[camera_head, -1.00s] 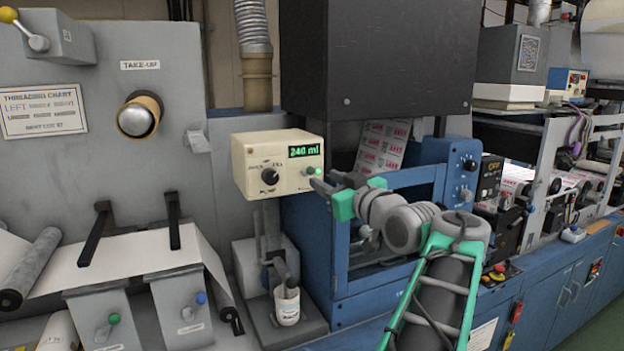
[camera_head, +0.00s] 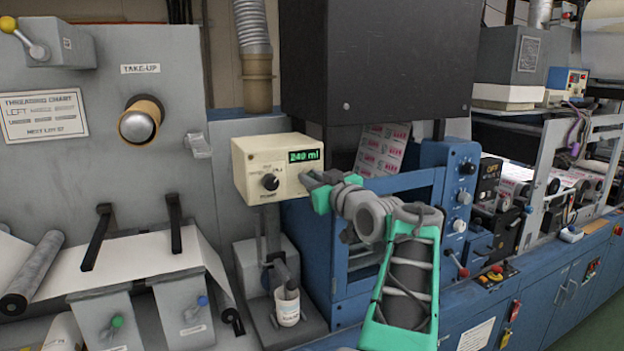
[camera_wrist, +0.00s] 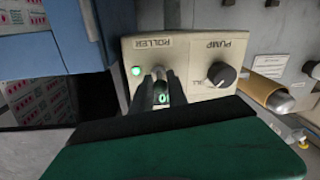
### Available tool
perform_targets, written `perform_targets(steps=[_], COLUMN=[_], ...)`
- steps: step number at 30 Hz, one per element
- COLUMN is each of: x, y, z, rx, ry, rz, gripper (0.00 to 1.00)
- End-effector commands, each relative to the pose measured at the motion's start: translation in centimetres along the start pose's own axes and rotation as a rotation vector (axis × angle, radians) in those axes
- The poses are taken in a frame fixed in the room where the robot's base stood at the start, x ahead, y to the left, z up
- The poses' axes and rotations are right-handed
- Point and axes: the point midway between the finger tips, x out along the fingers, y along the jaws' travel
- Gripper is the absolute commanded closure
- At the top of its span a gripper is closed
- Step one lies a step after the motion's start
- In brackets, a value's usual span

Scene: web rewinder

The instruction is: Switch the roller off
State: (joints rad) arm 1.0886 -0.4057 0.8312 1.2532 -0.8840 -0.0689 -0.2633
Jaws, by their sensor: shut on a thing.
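The cream control box (camera_head: 262,160) has a green display reading 240 ml and a black pump knob (camera_head: 270,181). In the wrist view, the box face (camera_wrist: 193,62) appears upside down with ROLLER and PUMP labels. A green lamp (camera_wrist: 136,70) glows beside the ROLLER label, and the pump knob (camera_wrist: 221,74) is to the right. My gripper (camera_wrist: 162,82) is at the box face under the ROLLER label, shut on the roller switch, which its fingers mostly hide. In the head view, my gripper (camera_head: 312,182) reaches the box's lower right and covers the lamp.
The blue machine frame (camera_head: 385,200) stands right behind my arm, with a dark cabinet (camera_head: 375,60) above.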

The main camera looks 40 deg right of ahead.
Motion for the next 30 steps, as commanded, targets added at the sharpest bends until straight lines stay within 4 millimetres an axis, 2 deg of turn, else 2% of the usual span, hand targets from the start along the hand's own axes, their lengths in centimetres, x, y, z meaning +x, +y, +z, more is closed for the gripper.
perform_targets(steps=[4, 20, 30], x=[0.0, 0.0, -0.1], y=[0.0, -0.1, -0.5], z=[0.0, 0.7, 2.5], rx=[0.000, -0.002, -0.017], ry=[0.000, 0.024, 0.194], rz=[0.000, 0.004, 0.033], gripper=[1.00, 1.00, 1.00])
